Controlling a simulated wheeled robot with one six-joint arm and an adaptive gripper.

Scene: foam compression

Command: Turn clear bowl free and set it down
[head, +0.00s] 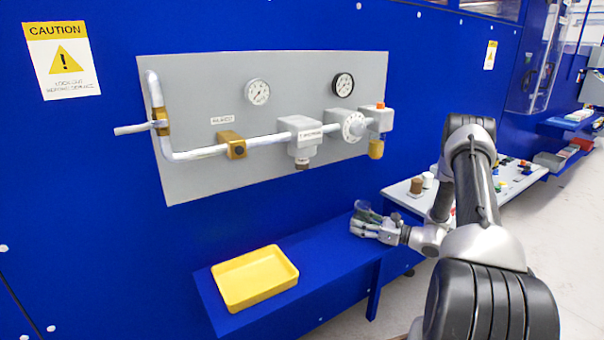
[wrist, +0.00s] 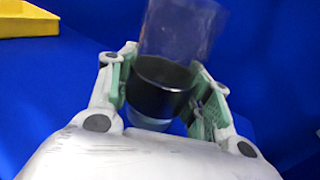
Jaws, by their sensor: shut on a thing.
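The clear bowl (wrist: 182,32) is a see-through cup with a black collar (wrist: 160,88), and it sits between my green-padded fingers in the wrist view. My gripper (wrist: 165,78) is shut on it around the collar. In the head view my gripper (head: 366,232) is low over the right part of the blue bench (head: 330,262), with the bowl (head: 364,211) smoky and partly hidden by the fingers. I cannot tell whether the bowl touches the bench. The grey filter head (head: 302,138) on the wall panel has only a short brownish stub below it.
A yellow tray (head: 254,279) stands on the bench left of my gripper; its edge also shows in the wrist view (wrist: 30,20). A grey panel (head: 215,95) carries pipes, gauges and a unit with an amber bowl (head: 376,149). A table with small parts (head: 505,190) stands behind my arm.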

